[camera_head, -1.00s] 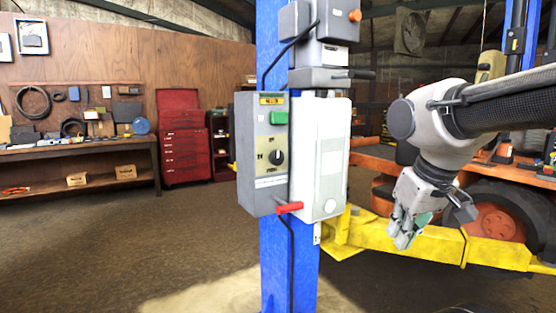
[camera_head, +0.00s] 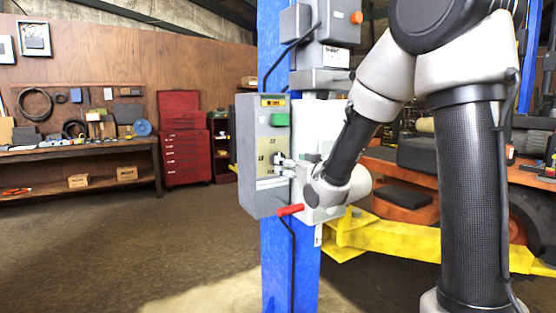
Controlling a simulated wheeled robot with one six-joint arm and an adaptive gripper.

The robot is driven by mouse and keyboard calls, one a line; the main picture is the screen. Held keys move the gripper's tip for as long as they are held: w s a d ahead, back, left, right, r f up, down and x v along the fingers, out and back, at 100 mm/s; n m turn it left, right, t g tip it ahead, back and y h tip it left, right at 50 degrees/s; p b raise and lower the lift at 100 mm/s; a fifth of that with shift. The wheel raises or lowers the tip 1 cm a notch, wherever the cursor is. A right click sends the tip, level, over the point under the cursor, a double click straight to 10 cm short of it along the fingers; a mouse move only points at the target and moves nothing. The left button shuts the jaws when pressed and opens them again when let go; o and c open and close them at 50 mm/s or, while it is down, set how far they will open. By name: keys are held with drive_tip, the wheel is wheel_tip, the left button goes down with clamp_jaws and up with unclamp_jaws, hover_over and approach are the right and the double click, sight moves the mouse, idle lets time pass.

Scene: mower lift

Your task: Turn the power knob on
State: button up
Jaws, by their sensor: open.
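The grey control box (camera_head: 256,190) hangs on the blue post, with a green button (camera_head: 279,119) and a yellow label at its top. The black power knob on its front panel is hidden behind my gripper (camera_head: 279,163). My gripper is open, its fingertips at the knob's place on the panel, reaching in from the right. I cannot tell whether the fingers touch the knob or stand around it.
A white box, partly hidden by my arm, adjoins on the right. The blue post (camera_head: 275,255) carries a yellow lift arm (camera_head: 400,236). The floor on the left is clear.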

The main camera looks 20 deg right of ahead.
drive_tip(key=x, duration=0.8)
drive_tip(key=shift+a+r, duration=0.1)
drive_tip(key=shift+r, duration=0.05)
drive_tip(key=shift+c, duration=0.2)
drive_tip(key=c, duration=0.9)
